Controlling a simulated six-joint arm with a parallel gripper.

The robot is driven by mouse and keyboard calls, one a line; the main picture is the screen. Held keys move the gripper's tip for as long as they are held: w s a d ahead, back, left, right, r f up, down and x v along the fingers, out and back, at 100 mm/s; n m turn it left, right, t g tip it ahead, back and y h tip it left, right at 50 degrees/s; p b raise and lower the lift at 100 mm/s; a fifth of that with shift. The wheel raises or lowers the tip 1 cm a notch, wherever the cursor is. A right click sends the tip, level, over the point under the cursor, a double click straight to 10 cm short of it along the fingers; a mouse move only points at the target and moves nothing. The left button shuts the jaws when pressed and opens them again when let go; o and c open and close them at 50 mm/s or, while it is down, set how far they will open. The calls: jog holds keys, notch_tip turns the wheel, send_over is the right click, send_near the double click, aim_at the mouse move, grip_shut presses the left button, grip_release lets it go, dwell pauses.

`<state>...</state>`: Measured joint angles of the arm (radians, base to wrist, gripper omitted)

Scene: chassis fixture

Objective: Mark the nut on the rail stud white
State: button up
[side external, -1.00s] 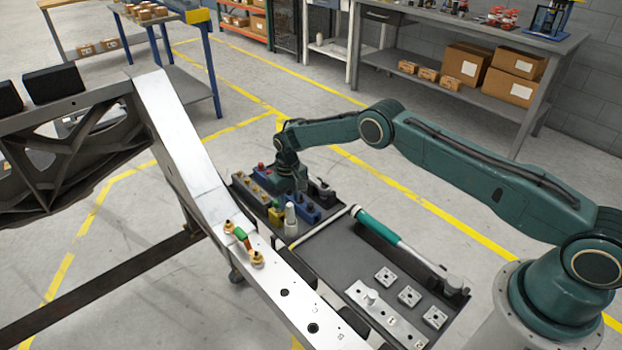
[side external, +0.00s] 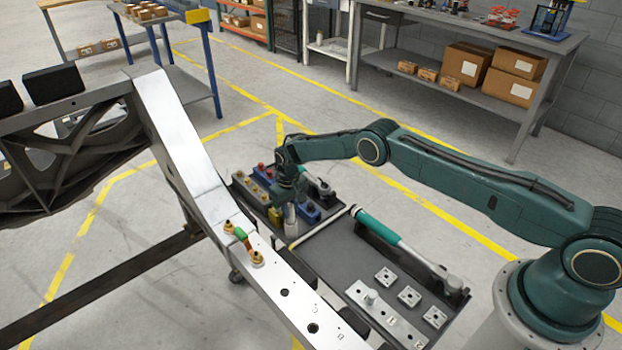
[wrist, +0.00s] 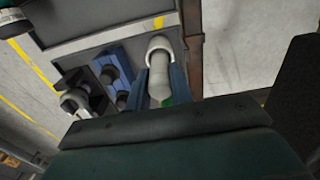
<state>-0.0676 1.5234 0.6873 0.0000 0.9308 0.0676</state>
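The pale metal rail (side external: 205,195) carries two brass-coloured nuts on studs, the upper nut (side external: 228,226) and the lower nut (side external: 257,259). A green and orange piece (side external: 243,238) lies between them. No white mark can be made out on either nut at this size. A white marker (side external: 290,219) stands upright in the dark tool tray. It also shows in the wrist view (wrist: 160,78). My gripper (side external: 290,200) is over the marker's upper part, with a blue-grey finger on each side. The gripper (wrist: 160,88) looks open; contact with the marker is not clear.
A teal-handled tool (side external: 378,227) lies on the dark bench, near several square plates (side external: 409,296). The rail stands close left of the tray.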

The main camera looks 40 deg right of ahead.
grip_shut()
jog(key=shift+r, duration=0.1)
jog(key=shift+r, duration=3.7)
